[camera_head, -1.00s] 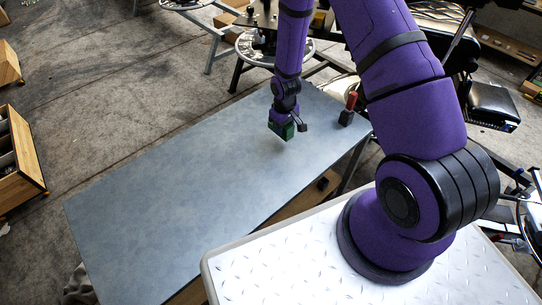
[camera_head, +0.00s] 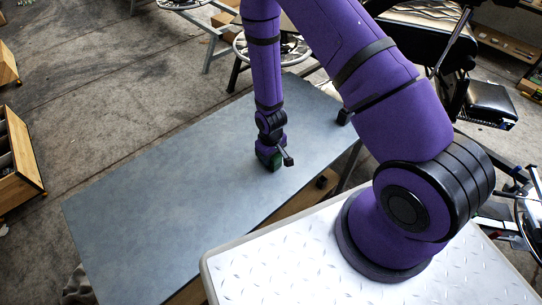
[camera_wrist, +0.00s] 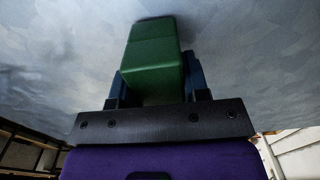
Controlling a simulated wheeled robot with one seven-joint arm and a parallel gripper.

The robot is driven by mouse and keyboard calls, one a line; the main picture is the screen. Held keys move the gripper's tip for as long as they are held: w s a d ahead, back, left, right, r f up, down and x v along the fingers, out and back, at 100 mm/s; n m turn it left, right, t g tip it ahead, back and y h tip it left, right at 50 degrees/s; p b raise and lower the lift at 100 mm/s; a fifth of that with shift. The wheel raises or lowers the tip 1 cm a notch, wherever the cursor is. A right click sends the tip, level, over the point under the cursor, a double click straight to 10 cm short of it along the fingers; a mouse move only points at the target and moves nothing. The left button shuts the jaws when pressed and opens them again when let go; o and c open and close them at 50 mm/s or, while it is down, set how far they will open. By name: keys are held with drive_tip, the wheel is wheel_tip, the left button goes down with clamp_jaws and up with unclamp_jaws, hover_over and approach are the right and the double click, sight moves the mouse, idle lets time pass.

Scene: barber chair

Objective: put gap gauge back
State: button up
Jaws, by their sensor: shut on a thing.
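A plain green block (camera_wrist: 155,62), which I take to be the gap gauge, is held between the blue fingers of my gripper (camera_wrist: 157,76). In the head view my gripper (camera_head: 270,160) points down over the right half of the blue-grey tabletop (camera_head: 165,195), and a little of the green block (camera_head: 276,161) shows at its end. The block's far end is close to the tabletop, with a dark shadow by it. I cannot tell whether it touches. A black block (camera_head: 344,117) stands at the table's right corner, its upper part hidden by my arm.
The tabletop left of my gripper is bare. A small black object (camera_head: 322,182) sits by the table's near edge. A wooden crate (camera_head: 17,160) stands on the floor at left. A black chair (camera_head: 410,35) is at the back right.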

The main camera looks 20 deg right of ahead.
drive_tip(key=shift+f, duration=0.2)
drive_tip(key=o, duration=1)
drive_tip(key=s+d+r+m+t, duration=0.1)
drive_tip(key=d+r, duration=0.1)
drive_tip(key=r, duration=1.8)
drive_tip(key=s+d+r+m+t, duration=0.1)
drive_tip(key=d+r+t, duration=0.1)
drive_tip(key=r, duration=1.7)
drive_tip(key=s+d+r, duration=0.1)
drive_tip(key=s+r, duration=0.4)
drive_tip(key=s, duration=0.1)
drive_tip(key=s+r+m+t, duration=0.1)
drive_tip(key=s+r, duration=0.5)
drive_tip(key=s+d+r+t, duration=0.1)
drive_tip(key=s+r, duration=0.4)
drive_tip(key=s, duration=0.1)
drive_tip(key=shift+s+d+r+m, duration=0.15)
drive_tip(key=shift+d+r+m, duration=0.05)
drive_tip(key=shift+d+m, duration=0.15)
